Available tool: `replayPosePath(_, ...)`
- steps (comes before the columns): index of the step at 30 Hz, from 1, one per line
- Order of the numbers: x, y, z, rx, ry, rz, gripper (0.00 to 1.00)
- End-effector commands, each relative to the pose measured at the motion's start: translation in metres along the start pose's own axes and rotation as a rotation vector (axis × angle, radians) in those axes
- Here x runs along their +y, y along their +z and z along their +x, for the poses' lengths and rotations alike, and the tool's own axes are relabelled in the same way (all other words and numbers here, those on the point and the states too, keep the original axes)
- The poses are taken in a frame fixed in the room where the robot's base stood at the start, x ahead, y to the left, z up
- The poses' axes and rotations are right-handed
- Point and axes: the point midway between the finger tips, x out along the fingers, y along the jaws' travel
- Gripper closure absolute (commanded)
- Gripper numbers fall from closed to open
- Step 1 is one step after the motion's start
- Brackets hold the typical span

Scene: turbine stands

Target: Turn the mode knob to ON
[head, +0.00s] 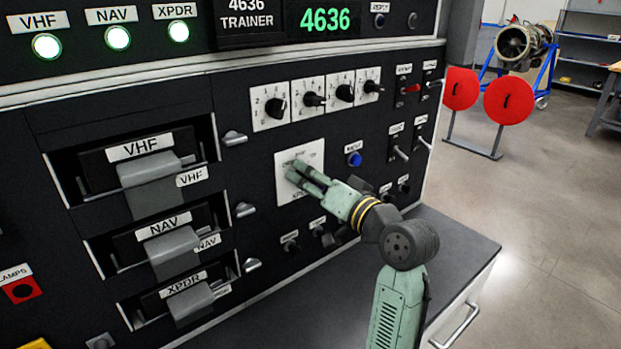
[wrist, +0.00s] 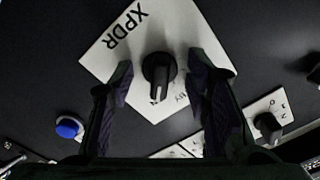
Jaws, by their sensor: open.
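The mode knob (wrist: 158,72) is a black pointer knob on a white square plate in the wrist view. The plate (head: 314,153) shows in the head view, with lettering round its edge, partly covered by my gripper. The wrist view shows "XPDR" on one corner of the plate (wrist: 112,40). My gripper (head: 297,172) is at the plate, its fingers pointing at the panel. In the wrist view my gripper (wrist: 158,85) is open, one finger on each side of the knob, with gaps to both. In the head view the knob is hidden behind the fingers.
Several small knobs (head: 313,99) sit above the plate. A blue button (head: 354,159) and toggle switches (head: 400,153) are to its right. Handled radio units (head: 150,175) stick out at left. A dark ledge (head: 440,250) lies below the panel. Red round covers (head: 509,100) stand at right.

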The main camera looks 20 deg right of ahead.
Motion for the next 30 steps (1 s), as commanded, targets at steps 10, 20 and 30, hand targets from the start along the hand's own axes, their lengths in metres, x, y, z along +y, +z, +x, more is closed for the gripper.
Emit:
replayPosePath(10, 0.000, 0.000, -0.007, 0.001, -0.001, 0.000, 0.57)
replayPosePath(20, 0.000, 0.000, -0.033, 0.002, 0.001, 0.000, 0.57)
replayPosePath(30, 0.000, 0.000, -0.051, 0.000, 0.001, 0.000, 0.57)
